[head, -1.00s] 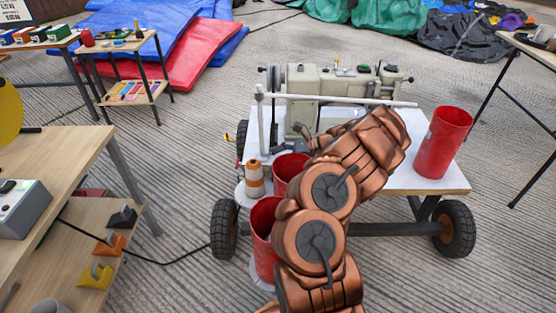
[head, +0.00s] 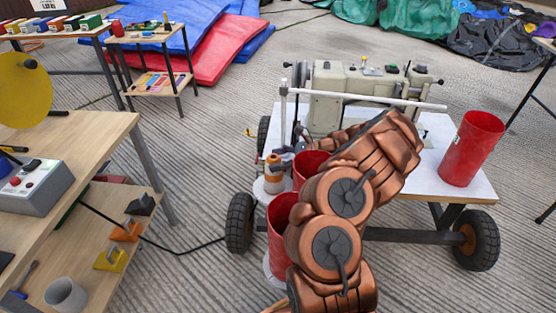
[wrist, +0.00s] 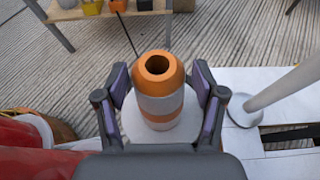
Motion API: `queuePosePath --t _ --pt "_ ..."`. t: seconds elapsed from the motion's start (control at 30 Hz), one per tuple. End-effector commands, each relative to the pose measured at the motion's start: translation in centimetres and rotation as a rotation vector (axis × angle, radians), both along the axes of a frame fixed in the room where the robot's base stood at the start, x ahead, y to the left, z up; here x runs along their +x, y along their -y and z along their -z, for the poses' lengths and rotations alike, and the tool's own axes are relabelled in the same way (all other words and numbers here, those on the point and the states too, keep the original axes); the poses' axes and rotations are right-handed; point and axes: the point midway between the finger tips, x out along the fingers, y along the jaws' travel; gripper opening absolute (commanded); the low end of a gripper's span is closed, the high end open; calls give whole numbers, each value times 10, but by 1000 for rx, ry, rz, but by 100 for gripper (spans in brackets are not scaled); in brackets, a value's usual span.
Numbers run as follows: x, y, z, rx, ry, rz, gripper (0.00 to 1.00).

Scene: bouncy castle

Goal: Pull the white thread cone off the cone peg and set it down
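The thread cone (head: 273,172) has orange and white bands. It stands upright on a round pale base (head: 266,192) at the left end of the sewing cart. In the wrist view the cone (wrist: 161,103) is seen from above, with a dark hole in its orange top. My gripper (wrist: 160,82) is open, with one finger on each side of the cone and a gap showing at both sides. The cone peg is not visible. My arm hides part of the cart in the head view.
Two red bins (head: 281,235) (head: 309,163) stand close to the cone. A white post (wrist: 275,92) rises right of the cone in the wrist view. A sewing machine (head: 352,88) and another red bin (head: 471,148) are on the white-topped cart (head: 430,181).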

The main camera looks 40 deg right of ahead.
Motion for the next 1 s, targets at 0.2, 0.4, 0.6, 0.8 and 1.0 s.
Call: queuePosePath --t 0.2,0.4,0.6,0.8,1.0 --pt "0 0 0 0 0 0 43" --pt "0 0 0 -1 0 1 22" --pt "0 0 0 0 0 1 10" --pt "0 0 -4 0 0 1 10" --pt "0 0 -9 0 0 1 10"
